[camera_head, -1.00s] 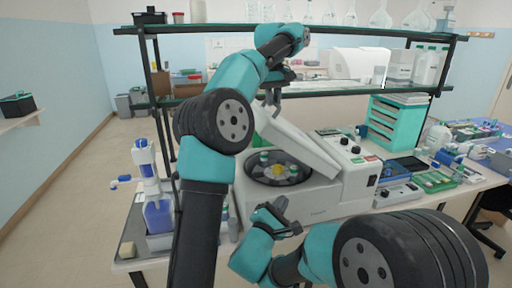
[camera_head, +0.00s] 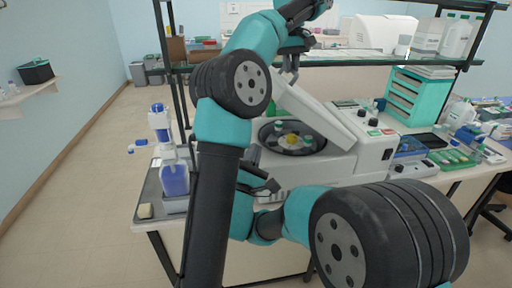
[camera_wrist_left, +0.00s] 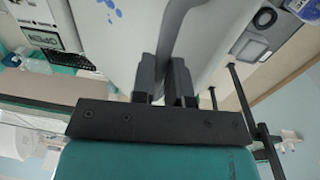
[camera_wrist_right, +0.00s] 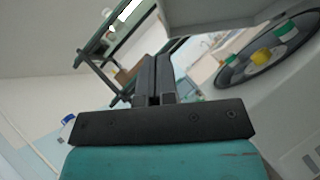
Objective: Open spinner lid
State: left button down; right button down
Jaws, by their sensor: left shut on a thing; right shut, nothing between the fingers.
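The white spinner (camera_head: 322,170) stands on the bench with its lid (camera_head: 318,112) raised and tilted, so the round bowl (camera_head: 309,150) shows. In the bowl are a yellow hub (camera_wrist_right: 261,56) and tubes with green caps. My left gripper (camera_head: 290,68) is at the lid's raised upper end. In the left wrist view its fingers (camera_wrist_left: 166,75) are shut on a grey strip along the lid (camera_wrist_left: 115,45). My right gripper (camera_head: 270,184) is shut and empty, low at the spinner's front left. In the right wrist view its closed fingers (camera_wrist_right: 158,72) are apart from the spinner.
A blue wash bottle (camera_head: 174,178) stands in a tray at the bench's left end. A control box with black knobs (camera_head: 378,140) adjoins the spinner's right. A teal drawer unit (camera_head: 411,95) stands behind. A glass shelf (camera_head: 350,57) runs above the bench.

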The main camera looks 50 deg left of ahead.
aim_at(280, 101)
pick_arm(q)
jog(key=shift+w+d+f, duration=0.25)
jog(key=shift+w+f, duration=0.05)
jog(key=shift+f, duration=0.1)
pick_arm(e)
jog(key=d+r+x, duration=0.1)
jog(key=d+x, duration=0.1)
jog(key=x, duration=0.9)
jog(key=shift+d+r, duration=0.15)
jog(key=shift+r, duration=0.1)
jog(key=shift+w+d+r+m+h, duration=0.2)
jog(key=shift+w+r+m+h, duration=0.1)
jog(key=shift+r+m+h, duration=0.25)
jog(key=shift+w+d+r+m+h, duration=0.2)
jog(key=shift+w+r+m+h, duration=0.1)
jog(key=shift+r+m+h, duration=0.3)
pick_arm(q)
jog(key=c, duration=1.1)
grip_release()
jog(key=shift+a+r, duration=0.1)
pick_arm(e)
jog(key=shift+w+f, duration=0.1)
